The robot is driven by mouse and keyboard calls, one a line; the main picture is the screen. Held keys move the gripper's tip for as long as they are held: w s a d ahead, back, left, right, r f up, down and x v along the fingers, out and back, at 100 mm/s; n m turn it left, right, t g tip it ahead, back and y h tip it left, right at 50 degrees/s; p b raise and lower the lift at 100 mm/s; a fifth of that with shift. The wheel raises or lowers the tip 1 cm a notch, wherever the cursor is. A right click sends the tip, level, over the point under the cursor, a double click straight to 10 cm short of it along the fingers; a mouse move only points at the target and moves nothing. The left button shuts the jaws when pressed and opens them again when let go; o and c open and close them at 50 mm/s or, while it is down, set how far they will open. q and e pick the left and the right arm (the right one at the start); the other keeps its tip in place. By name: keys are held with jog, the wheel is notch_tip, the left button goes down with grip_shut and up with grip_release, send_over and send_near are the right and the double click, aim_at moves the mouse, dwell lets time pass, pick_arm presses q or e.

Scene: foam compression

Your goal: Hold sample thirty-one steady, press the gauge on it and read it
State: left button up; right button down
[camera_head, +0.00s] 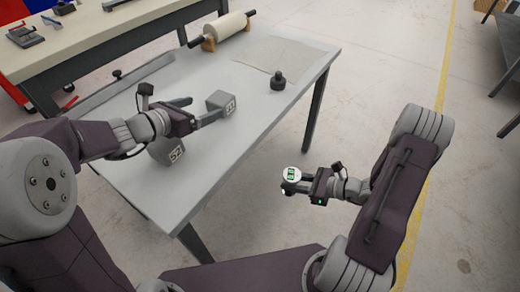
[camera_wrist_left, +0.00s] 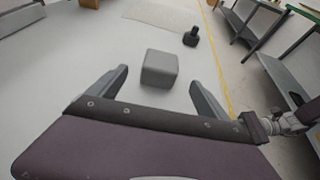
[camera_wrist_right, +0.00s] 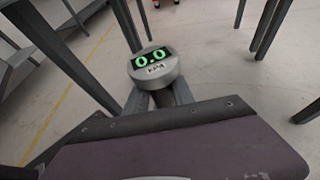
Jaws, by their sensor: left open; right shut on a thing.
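A grey foam cube (camera_head: 216,101) stands on the table with a small number label that looks like 31, though the print is tiny. It also shows in the left wrist view (camera_wrist_left: 160,68), ahead of and between the fingertips. My left gripper (camera_head: 200,109) is open and empty, low over the table, its fingers pointing toward that cube. A second grey block (camera_head: 164,150), labelled something like 54, stands nearer, partly under my left arm. My right gripper (camera_head: 291,187) is shut on the round gauge (camera_head: 291,174), off the table's right side. Its green display reads 0.0 in the right wrist view (camera_wrist_right: 153,62).
A dark knobbed weight (camera_head: 278,82) stands near the table's (camera_head: 215,170) right edge, beside a pale flat sheet (camera_head: 270,58). A paper roll (camera_head: 228,30) lies at the back. A long grey bar (camera_head: 125,88) lies along the left edge. Open floor surrounds my right gripper.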

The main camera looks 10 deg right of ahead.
aim_at(225, 100)
jog(key=w+d+r+m+t+h, duration=0.2)
jog(key=w+d+r, duration=0.2)
jog(key=w+d, duration=0.3)
jog(key=w+d+r+m+t+h, duration=0.2)
jog(key=w+d+r, duration=0.3)
jog(key=w, duration=0.4)
jog(key=w+d+r+m+t+h, duration=0.1)
jog(key=w+r, duration=0.3)
jog(key=r, duration=0.3)
jog(key=w+d+r+m+h, duration=0.1)
jog(key=w+d+r+m, duration=0.1)
jog(key=w+r, duration=0.45)
jog(key=a+r+n+g+y, duration=0.1)
jog(key=a+r+n+y, duration=0.15)
jog(key=a+r, duration=0.75)
pick_arm(q)
jog(key=x, duration=1.2)
jog(key=shift+f, duration=0.1)
jog(key=c, duration=1.2)
jog(key=o, duration=1.2)
pick_arm(e)
jog(key=s+a+r+n+g+y, duration=0.2)
jog(key=s+a+n, duration=0.1)
jog(key=a, duration=0.8)
jog(key=s+a+r+n+g+y, duration=0.2)
jog(key=s+a+n+g+y, duration=0.1)
jog(key=a, duration=0.9)
jog(key=shift+s+a+g, duration=0.3)
